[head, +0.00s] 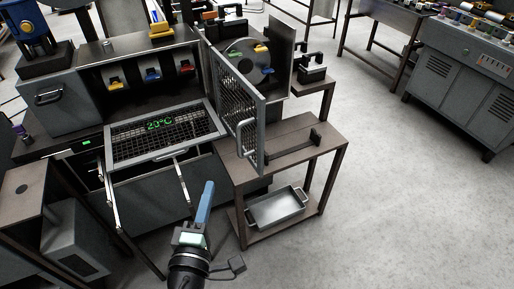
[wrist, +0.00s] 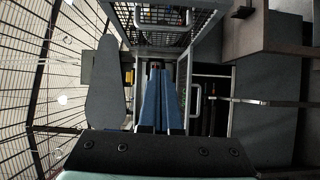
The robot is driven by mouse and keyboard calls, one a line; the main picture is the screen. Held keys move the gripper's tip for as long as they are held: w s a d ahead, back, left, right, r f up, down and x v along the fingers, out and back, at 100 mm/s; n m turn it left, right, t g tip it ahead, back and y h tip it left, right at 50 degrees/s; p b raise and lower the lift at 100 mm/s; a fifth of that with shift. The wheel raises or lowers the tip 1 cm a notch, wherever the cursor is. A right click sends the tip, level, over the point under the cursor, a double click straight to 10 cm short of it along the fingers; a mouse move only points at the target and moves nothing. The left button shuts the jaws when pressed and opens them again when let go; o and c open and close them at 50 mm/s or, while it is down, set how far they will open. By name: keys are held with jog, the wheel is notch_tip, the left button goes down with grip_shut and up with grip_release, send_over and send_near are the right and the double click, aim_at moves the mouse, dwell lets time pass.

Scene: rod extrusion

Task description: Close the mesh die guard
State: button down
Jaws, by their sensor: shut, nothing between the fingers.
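The mesh die guard (head: 236,100) is a grey-framed mesh door in the head view, swung open and standing upright beside the round die plate (head: 238,62). Its bar handle (head: 243,138) is on the near face. My gripper (head: 208,186) is in front of the machine, lower left of the guard and apart from it. Its blue fingers are together and empty; they also show in the wrist view (wrist: 155,75). A mesh panel with a handle (wrist: 160,22) shows at the top of the wrist view; I cannot tell which panel it is.
A second mesh panel (head: 125,152) lies nearly flat at the machine front, with a handle and green "20°C" digits over it. A brown side table (head: 290,128) stands right of the guard, with a metal tray (head: 277,207) on its lower shelf. Open floor (head: 400,200) lies to the right.

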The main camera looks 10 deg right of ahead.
jog(key=d+p+x, duration=0.1)
jog(key=d+x, duration=0.1)
jog(key=x, duration=1)
jog(key=shift+d, duration=0.45)
jog(key=shift+s+d+f+p, duration=0.1)
jog(key=shift+d+p, duration=0.1)
jog(key=shift+p, duration=0.1)
